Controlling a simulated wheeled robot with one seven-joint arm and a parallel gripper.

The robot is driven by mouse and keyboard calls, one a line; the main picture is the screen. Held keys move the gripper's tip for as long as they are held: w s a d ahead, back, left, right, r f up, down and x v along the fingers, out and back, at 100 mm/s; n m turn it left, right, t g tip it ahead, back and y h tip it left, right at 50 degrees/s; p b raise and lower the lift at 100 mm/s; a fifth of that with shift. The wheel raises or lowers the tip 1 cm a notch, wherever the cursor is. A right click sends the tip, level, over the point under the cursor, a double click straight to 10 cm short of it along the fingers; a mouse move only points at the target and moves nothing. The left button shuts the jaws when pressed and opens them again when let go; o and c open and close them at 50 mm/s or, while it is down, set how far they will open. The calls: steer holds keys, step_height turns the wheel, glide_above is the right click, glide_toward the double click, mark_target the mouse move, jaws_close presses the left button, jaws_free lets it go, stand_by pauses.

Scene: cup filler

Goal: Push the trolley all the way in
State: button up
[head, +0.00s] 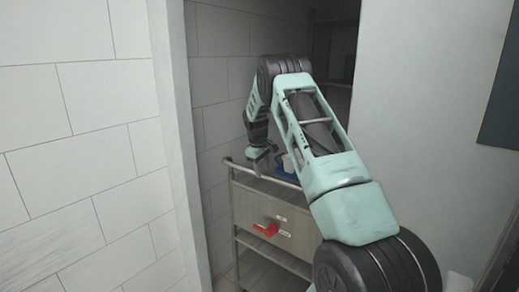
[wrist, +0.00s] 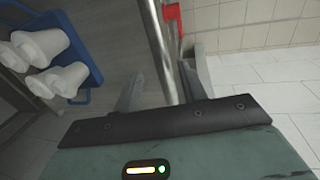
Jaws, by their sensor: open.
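The trolley (head: 291,237) stands in a narrow recess, with a drawer front, a red drawer handle (head: 265,230) and a metal push rail (head: 240,166) along its top edge. In the wrist view the rail (wrist: 160,50) runs between the two fingers of my gripper (wrist: 164,86). My gripper (head: 262,164) is open at the rail, near its left end. I cannot tell whether the fingers touch the rail. The red handle also shows in the wrist view (wrist: 172,19), beside the rail. My arm hides the trolley's right part.
A blue tray (wrist: 88,48) with several white cups (wrist: 40,45) rests on the trolley top. A white wall edge (head: 172,120) borders the recess on the left, and a pale wall (head: 420,90) on the right. Tiled floor (wrist: 265,95) shows clear in the wrist view.

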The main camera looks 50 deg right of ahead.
steer(key=a+r+b, duration=0.2)
steer(key=a+r, duration=0.1)
steer(key=r, duration=1.2)
steer(key=shift+r+b, duration=0.4)
steer(key=shift+s, duration=0.1)
